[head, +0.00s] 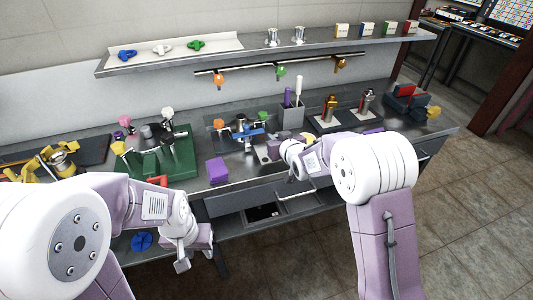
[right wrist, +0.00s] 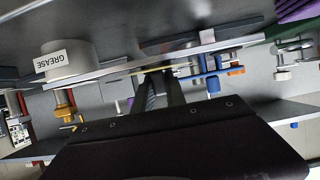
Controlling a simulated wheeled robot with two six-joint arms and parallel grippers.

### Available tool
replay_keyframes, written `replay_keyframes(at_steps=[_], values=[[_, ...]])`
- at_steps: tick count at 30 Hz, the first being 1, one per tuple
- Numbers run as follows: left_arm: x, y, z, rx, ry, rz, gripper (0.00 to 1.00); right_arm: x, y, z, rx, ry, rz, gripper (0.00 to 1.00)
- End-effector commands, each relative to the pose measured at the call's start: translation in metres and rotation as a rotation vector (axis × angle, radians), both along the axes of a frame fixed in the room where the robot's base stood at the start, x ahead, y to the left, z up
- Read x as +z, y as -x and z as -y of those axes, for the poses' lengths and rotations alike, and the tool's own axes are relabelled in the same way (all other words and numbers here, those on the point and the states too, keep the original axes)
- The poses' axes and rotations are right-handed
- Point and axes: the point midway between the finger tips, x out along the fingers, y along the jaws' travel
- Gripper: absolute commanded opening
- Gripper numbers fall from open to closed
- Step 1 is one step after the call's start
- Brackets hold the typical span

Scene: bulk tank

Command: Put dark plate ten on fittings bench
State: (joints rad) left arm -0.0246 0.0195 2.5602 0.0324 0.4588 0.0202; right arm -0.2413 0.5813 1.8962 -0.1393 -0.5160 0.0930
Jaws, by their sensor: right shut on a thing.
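My right gripper (right wrist: 163,82) reaches over the bench front; in the head view its tips are hidden behind its wrist. In the right wrist view its two dark fingers are close together and shut on a thin thing seen nearly edge-on, mostly hidden by the fingers. I cannot read a number on it or tell for sure that it is dark plate ten. My left gripper (head: 184,264) hangs low in front of the bench, apart from anything; its jaw opening is unclear. The long grey bench (head: 215,196) carries fittings, including a blue valve (head: 250,133) that also shows in the right wrist view (right wrist: 213,75).
A green stand (head: 165,158), a purple block (head: 217,171) and a grey tool holder (head: 291,116) stand on the bench. A shelf (head: 240,52) and a rail with hanging nozzles run above. A grey can marked GREASE (right wrist: 67,62) is near my right gripper.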

Motion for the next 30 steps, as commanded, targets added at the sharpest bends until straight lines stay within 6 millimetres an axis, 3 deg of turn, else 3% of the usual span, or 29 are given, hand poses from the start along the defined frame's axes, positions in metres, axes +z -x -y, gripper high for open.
replay_keyframes(at_steps=[3, 6, 11, 18, 29, 30], values=[[0.0, 0.0, 0.0, 0.0, 0.0, 0.001, 0.36, -0.012, -0.005, -0.022, 0.002, -0.001, 0.001, 0.0], [0.0, 0.0, 0.0, 0.0, 0.0, 0.001, 0.36, -0.017, -0.007, -0.03, 0.0, -0.001, 0.002, 0.0], [0.0, 0.0, 0.0, 0.0, 0.0, 0.001, 0.36, -0.02, -0.008, -0.031, -0.001, 0.0, 0.002, 0.0], [-0.005, 0.0, 0.0, 0.0, 0.0, 0.001, 0.36, -0.058, -0.007, -0.03, -0.001, 0.0, 0.0, 0.0], [-0.01, 0.0, 0.0, 0.0, 0.0, 0.001, 0.36, -0.063, -0.007, -0.03, -0.001, -0.001, 0.003, 0.0], [-0.008, 0.0, 0.0, 0.0, 0.0, 0.001, 0.36, -0.061, -0.007, -0.03, -0.001, 0.0, 0.001, 0.27]])
